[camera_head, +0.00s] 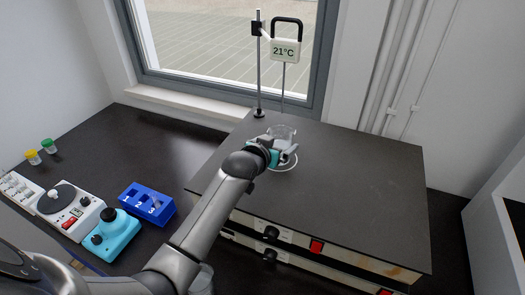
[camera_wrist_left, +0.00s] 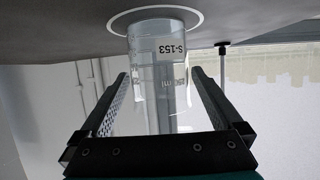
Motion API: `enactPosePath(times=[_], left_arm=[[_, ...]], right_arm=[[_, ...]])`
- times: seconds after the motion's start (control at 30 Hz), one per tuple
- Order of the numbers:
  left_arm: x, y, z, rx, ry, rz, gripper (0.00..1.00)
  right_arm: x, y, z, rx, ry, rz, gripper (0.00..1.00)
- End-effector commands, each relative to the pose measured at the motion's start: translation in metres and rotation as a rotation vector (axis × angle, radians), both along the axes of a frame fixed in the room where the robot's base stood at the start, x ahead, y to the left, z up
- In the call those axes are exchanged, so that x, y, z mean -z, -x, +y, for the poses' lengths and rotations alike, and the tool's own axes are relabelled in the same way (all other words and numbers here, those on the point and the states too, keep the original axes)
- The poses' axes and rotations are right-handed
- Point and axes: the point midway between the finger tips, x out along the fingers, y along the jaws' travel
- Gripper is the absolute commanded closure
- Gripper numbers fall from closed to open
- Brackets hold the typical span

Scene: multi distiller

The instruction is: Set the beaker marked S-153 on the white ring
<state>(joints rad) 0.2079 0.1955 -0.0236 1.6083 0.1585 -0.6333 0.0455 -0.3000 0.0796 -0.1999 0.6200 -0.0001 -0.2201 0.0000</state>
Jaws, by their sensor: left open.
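The clear glass beaker marked S-153 (camera_wrist_left: 160,75) stands upright with its base inside the white ring (camera_wrist_left: 116,24) in the left wrist view, which shows the scene upside down. In the head view the beaker's rim (camera_head: 284,131) shows above my left gripper (camera_head: 280,148), and part of the white ring (camera_head: 294,162) shows below it on the dark bench top. In the left wrist view my left gripper (camera_wrist_left: 158,105) is open, with one finger on each side of the beaker and visible gaps to the glass. My right gripper is not in view.
A stand with a 21°C display (camera_head: 285,51) is behind the beaker. A blue numbered rack (camera_head: 147,204), a teal device (camera_head: 111,236) and a white device (camera_head: 70,210) are on the lower left counter. The raised bench top (camera_head: 370,195) is clear to the right.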

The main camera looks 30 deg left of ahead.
Motion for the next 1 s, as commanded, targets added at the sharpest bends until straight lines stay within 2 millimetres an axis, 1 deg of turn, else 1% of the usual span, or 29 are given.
enactPosePath(times=[0.1, 0.6, 0.8, 1.0], left_arm=[[-0.007, 0.017, 0.0, 0.0, -0.001, 0.0, 0.0], [-0.035, 0.083, 0.001, 0.0, -0.001, -0.001, 0.0], [-0.041, 0.098, 0.0, 0.0, 0.0, -0.001, 0.0], [-0.042, 0.101, 0.0, 0.0, 0.0, -0.002, 0.0]], right_arm=[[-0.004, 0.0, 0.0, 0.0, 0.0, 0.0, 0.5], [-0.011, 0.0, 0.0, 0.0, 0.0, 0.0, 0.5], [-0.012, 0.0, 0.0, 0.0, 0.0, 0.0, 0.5], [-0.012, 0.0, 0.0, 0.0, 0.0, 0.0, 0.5]])
